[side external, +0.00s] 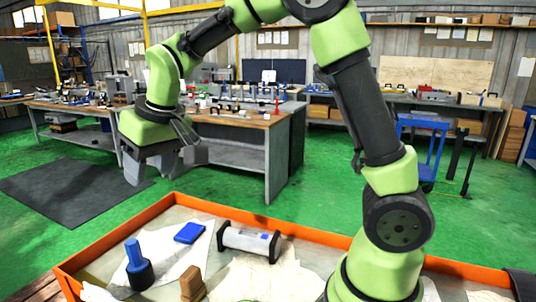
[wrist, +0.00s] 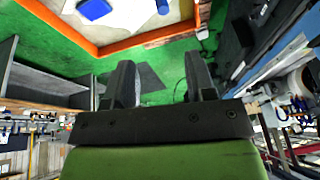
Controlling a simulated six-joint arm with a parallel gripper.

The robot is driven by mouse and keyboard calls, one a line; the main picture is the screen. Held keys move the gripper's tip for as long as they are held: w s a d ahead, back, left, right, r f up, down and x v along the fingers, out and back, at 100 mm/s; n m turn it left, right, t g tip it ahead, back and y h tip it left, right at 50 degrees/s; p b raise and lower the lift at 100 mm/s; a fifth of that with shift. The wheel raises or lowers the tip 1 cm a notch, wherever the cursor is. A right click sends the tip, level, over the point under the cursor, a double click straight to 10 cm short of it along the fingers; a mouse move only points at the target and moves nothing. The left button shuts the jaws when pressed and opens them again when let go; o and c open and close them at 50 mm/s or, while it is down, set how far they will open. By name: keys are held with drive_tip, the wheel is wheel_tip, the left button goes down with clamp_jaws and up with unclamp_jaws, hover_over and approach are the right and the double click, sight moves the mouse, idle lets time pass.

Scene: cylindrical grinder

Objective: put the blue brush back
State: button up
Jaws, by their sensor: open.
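In the side view, a blue upright handle on a dark round base (side external: 136,258) stands at the left of the orange-rimmed tray (side external: 110,238); it looks like the blue brush. A flat blue block (side external: 189,232) lies to its right. My gripper (side external: 165,168) is open and empty, high above and behind the tray's far rim, clear of both. In the wrist view, my gripper (wrist: 160,62) shows two spread fingers with nothing between them.
A cluttered workbench (side external: 236,116) stands behind my gripper. A blue cart (side external: 420,142) stands to the right. Green floor lies open between tray and benches.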

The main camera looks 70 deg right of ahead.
drive_tip(key=s+r+m+t, duration=0.1)
drive_tip(key=s+r, duration=0.1)
drive_tip(key=s, duration=0.8)
drive_tip(key=s+d+r+m+t+y, duration=0.1)
drive_tip(key=s+r+t, duration=0.1)
drive_tip(key=s, duration=0.9)
drive_tip(key=shift+s+r+m, duration=0.2)
drive_tip(key=shift+r+m, duration=0.2)
drive_tip(key=shift+r, duration=0.1)
